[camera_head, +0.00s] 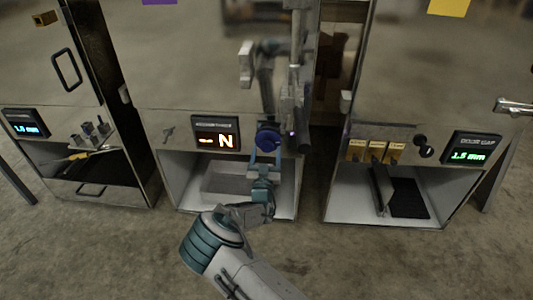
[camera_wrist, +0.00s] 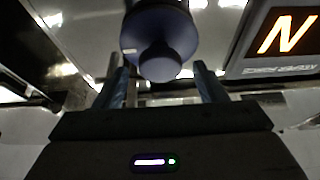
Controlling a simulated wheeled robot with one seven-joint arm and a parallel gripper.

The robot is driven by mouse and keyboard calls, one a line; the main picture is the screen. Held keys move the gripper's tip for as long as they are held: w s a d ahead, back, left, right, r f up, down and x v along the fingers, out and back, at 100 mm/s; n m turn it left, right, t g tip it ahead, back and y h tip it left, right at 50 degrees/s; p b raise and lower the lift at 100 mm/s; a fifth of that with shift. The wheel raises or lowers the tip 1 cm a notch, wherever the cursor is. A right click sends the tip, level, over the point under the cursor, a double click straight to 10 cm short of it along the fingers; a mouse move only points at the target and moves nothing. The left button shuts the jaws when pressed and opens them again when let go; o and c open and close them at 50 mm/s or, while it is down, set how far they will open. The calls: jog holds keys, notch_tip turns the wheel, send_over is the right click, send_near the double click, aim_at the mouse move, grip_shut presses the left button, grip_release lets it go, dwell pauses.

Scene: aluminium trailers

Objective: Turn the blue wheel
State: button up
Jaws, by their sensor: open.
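The blue wheel (camera_head: 268,138) is a round dark-blue knob on the front of the middle aluminium trailer, just right of a display reading N. In the wrist view the wheel (camera_wrist: 160,42) fills the top middle, with a rounded hub and a small pale mark at its left. My gripper (camera_head: 267,155) is just below the wheel in the head view. In the wrist view my gripper (camera_wrist: 160,82) has its two fingers apart, one on each side of the wheel's lower part. I cannot tell whether they touch it.
The N display (camera_head: 216,136) sits close left of the wheel. A metal upright (camera_head: 296,90) stands close to its right. An open lower bay (camera_head: 225,185) lies beneath. Other trailers stand left and right (camera_head: 400,90), with displays reading 1.5 mm. The concrete floor in front is clear.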

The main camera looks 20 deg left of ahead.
jog(key=shift+w+a+r, duration=0.2)
jog(key=shift+w+r, duration=0.1)
jog(key=shift+w, duration=0.3)
jog(key=c, duration=1)
